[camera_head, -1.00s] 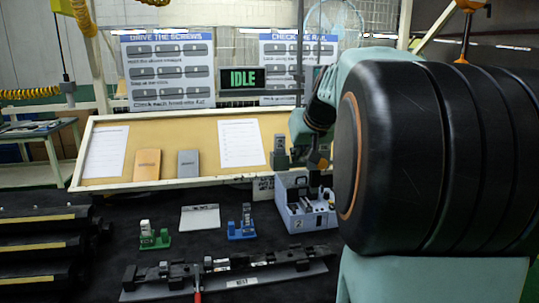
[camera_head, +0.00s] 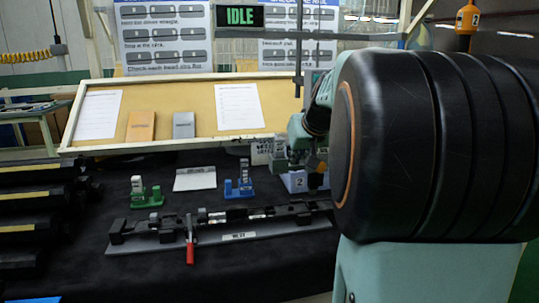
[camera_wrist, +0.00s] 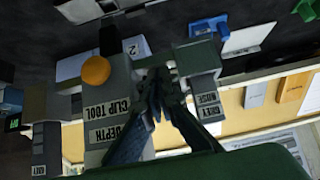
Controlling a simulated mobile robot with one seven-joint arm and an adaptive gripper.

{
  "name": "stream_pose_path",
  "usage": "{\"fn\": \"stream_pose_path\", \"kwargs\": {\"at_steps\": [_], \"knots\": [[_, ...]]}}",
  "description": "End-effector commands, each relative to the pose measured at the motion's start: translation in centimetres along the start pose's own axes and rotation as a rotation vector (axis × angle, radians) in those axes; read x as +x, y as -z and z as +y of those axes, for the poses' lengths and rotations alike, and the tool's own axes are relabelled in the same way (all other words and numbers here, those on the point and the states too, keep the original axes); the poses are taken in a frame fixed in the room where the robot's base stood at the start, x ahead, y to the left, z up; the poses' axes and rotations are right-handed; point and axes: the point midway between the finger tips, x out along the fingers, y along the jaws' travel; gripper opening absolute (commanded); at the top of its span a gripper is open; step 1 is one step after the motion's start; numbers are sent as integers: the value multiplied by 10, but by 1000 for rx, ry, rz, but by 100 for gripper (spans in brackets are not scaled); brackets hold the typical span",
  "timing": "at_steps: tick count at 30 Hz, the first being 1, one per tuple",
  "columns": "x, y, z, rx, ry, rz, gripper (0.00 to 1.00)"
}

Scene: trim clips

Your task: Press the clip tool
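The depth clip tool (camera_wrist: 112,125) is a grey-green block with a white label, at left of centre in the wrist view. An orange round knob (camera_wrist: 96,70) shows at one end of it. My gripper (camera_wrist: 157,80) has its dark fingers brought together beside the tool, between it and the test nose block (camera_wrist: 203,90). I see nothing between the fingertips; whether they touch the tool is unclear.
A dark rail (camera_head: 225,219) lies across the table, with a red-handled tool (camera_head: 190,250) before it. Green (camera_head: 145,193) and blue (camera_head: 239,184) stands sit behind it. Dark bars (camera_head: 35,200) are stacked at left. A sign (camera_head: 240,16) reads IDLE.

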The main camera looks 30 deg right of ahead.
Motion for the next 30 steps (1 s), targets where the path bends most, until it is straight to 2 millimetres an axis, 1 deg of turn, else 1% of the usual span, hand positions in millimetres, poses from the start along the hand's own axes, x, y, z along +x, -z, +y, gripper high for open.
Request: {"fn": "stream_pose_path", "kwargs": {"at_steps": [1,9,26,30], "knots": [[10,-11,-1,0,2,-5,0],[22,-23,0,1,1,-5,0],[25,-27,0,1,2,-8,0],[22,-23,-1,0,2,-9,0]]}}
